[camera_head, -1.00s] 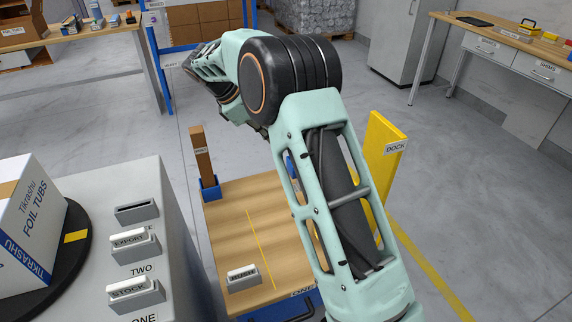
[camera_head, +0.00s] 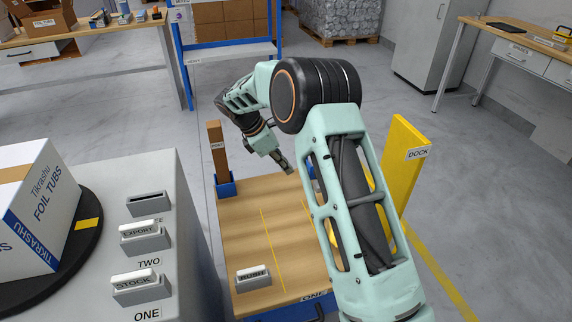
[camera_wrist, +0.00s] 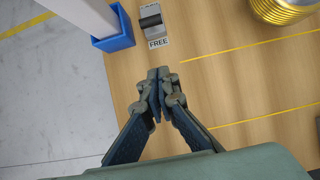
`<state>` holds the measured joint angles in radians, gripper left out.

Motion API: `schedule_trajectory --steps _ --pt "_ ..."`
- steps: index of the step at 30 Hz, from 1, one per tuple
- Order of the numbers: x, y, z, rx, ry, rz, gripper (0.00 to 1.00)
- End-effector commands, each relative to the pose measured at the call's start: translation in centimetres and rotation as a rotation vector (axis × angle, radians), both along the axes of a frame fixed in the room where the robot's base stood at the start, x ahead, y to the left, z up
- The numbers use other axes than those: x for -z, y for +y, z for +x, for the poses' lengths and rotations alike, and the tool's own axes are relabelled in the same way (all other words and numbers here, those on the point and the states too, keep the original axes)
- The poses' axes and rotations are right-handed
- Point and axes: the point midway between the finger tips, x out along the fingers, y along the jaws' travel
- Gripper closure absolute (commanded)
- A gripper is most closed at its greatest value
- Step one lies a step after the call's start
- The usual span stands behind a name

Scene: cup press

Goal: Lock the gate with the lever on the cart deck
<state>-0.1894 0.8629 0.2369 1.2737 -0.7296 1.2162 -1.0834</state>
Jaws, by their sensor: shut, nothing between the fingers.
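My gripper (camera_head: 288,168) is over the far end of the wooden cart deck (camera_head: 245,225) in the head view, its fingers together and empty. The wrist view shows the closed fingertips (camera_wrist: 158,76) pointing at a small dark lever (camera_wrist: 150,16) on a grey base, with a label reading FREE (camera_wrist: 158,43). The fingertips appear apart from the lever, short of the label. I cannot make out the lever in the head view. The gate is not clearly identifiable.
A post in a blue bracket (camera_wrist: 114,41) stands beside the lever; a gold ribbed object (camera_wrist: 283,10) is on the other side. A yellow DOCK panel (camera_head: 404,155) stands right of the deck. A RUSH block (camera_head: 253,279) sits near the deck's front.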

Motion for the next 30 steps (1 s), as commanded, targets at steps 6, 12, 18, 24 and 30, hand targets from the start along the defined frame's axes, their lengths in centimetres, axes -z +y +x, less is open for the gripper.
schedule_trajectory --steps 6,12,18,24,30 --pt "4.6 -2.4 0.4 0.003 0.002 0.000 1.00" --pt "4.7 -5.0 1.0 0.004 -0.002 0.000 1.00" --pt "4.2 -6.4 1.2 0.002 0.000 0.000 1.00" --pt "4.1 -6.6 1.3 0.001 0.000 0.000 1.00" --pt "4.1 -6.6 1.3 0.001 0.001 0.001 1.00"
